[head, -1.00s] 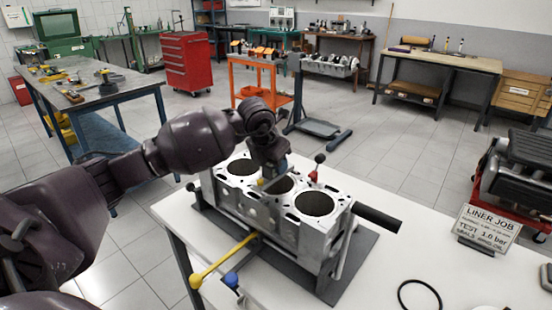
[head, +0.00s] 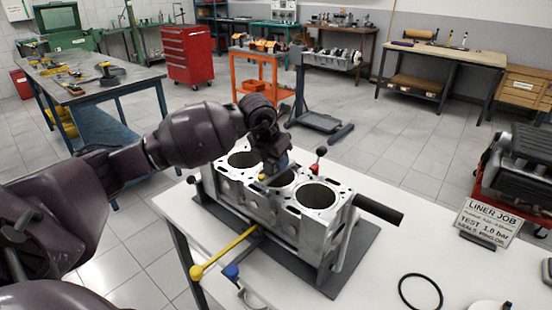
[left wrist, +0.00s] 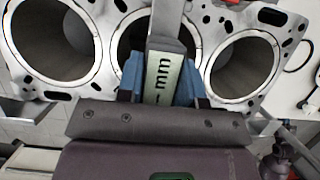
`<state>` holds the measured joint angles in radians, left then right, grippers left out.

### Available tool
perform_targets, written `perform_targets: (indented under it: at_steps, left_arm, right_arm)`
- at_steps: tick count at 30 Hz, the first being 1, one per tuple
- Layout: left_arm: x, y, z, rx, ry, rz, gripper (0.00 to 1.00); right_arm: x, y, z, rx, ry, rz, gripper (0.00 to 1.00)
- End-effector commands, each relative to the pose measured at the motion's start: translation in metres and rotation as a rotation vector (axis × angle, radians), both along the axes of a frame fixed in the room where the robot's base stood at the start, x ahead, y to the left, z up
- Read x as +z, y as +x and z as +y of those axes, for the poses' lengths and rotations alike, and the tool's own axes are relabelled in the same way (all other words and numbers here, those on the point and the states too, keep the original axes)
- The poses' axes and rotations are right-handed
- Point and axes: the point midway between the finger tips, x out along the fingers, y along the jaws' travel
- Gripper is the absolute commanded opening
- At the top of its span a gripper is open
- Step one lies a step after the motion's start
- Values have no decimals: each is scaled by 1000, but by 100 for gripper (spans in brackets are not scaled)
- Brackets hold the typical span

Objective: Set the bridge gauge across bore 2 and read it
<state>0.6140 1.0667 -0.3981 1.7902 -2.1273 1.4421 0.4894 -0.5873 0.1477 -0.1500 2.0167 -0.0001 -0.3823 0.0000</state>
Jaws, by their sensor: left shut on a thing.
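The engine block (head: 262,200) stands on the white table with three bores in a row along its top deck. My left gripper (head: 275,168) is over the middle bore (head: 284,180) and partly hides it. In the left wrist view, the blue fingers of my left gripper (left wrist: 160,80) are shut on the bridge gauge (left wrist: 166,38), a grey bar with a pale panel marked "mm". The gauge reaches over the middle bore, with an open bore on each side. I cannot tell whether it touches the deck. No measured value is legible. My right gripper is not in view.
A yellow-handled rod (head: 225,252) projects in front. A black ring (head: 420,291) and a "LINER JOB" sign (head: 487,222) are on the right of the table (head: 375,285).

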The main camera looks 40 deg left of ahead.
Motion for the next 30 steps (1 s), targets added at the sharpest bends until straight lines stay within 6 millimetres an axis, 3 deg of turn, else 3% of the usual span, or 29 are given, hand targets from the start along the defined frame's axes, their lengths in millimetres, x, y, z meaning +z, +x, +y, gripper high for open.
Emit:
perform_targets:
  at_steps: [10, 11, 16, 26, 30]
  left_arm:
    - [1, 0, 0, 0, 0, -3, 0]
    - [1, 0, 0, 0, 0, -3, 38]
    - [1, 0, 0, 0, 0, -2, 64]
    - [1, 0, 0, 0, 0, 0, 64]
    - [15, -5, 1, -1, 1, -2, 64]
  right_arm:
    - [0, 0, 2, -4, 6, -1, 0]
    - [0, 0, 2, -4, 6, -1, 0]
    - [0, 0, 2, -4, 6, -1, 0]
    - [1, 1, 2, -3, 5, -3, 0]
    - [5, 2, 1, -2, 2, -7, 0]
